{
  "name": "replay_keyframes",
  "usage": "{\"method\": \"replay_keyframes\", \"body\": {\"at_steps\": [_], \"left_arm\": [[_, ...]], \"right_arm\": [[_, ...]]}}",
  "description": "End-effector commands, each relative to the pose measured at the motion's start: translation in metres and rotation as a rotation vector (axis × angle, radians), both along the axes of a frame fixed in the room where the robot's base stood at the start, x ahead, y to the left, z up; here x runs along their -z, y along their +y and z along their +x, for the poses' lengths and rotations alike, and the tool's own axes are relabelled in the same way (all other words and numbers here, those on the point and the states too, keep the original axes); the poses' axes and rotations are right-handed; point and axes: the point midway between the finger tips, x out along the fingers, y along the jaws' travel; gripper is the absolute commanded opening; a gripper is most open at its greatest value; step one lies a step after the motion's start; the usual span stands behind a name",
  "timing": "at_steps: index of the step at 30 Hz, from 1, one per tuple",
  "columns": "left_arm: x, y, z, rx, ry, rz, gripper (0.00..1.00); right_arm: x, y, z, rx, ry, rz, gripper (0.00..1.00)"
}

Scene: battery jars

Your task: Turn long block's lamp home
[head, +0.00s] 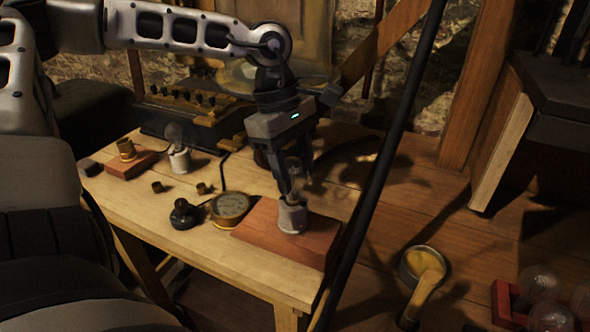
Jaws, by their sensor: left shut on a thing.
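The long block (252,228), a flat reddish-brown wooden block, lies at the right end of the bench. A lamp with a pale grey-white base (292,219) and a clear glass bulb stands upright over the block. My left gripper (291,195) points down from above and is shut on this lamp, its fingers around the upper part. The fingers partly hide the bulb. Where the base meets the block, I cannot tell whether it is fully seated. My right gripper is not in view.
A second lamp (179,158) and a short red block (132,165) with a brass socket (126,148) stand at the left. A round brass gauge (231,206) and a black knob (184,214) sit beside the long block. A dark pole (385,165) crosses at right.

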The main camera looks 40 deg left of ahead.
Motion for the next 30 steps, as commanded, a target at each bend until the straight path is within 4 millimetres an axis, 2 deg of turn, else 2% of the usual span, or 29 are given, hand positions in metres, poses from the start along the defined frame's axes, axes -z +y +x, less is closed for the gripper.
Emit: {"method": "replay_keyframes", "body": {"at_steps": [1, 5, 6, 8, 18, 20, 24, 30], "left_arm": [[0.000, 0.000, 0.000, 0.001, 0.002, 0.000, 0.20], [0.000, 0.000, 0.000, 0.000, 0.001, 0.000, 0.20], [0.000, 0.000, 0.000, 0.000, 0.001, 0.000, 0.58], [0.000, 0.000, 0.000, -0.001, 0.001, 0.000, 0.73], [0.000, 0.000, 0.000, -0.002, 0.001, 0.000, 0.73], [0.000, 0.000, 0.000, -0.002, 0.001, 0.000, 0.73], [0.000, 0.000, 0.000, -0.002, 0.001, 0.000, 0.73], [-0.049, 0.013, 0.000, -0.003, -0.007, 0.001, 0.73]], "right_arm": [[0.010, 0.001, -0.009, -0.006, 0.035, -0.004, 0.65], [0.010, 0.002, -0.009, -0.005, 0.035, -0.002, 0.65], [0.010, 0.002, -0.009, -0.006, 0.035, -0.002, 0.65], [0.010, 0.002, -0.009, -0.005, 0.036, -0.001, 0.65], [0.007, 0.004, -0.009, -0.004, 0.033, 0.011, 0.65], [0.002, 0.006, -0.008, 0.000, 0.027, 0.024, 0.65], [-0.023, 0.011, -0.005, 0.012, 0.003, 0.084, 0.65], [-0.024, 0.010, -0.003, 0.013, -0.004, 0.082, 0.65]]}}
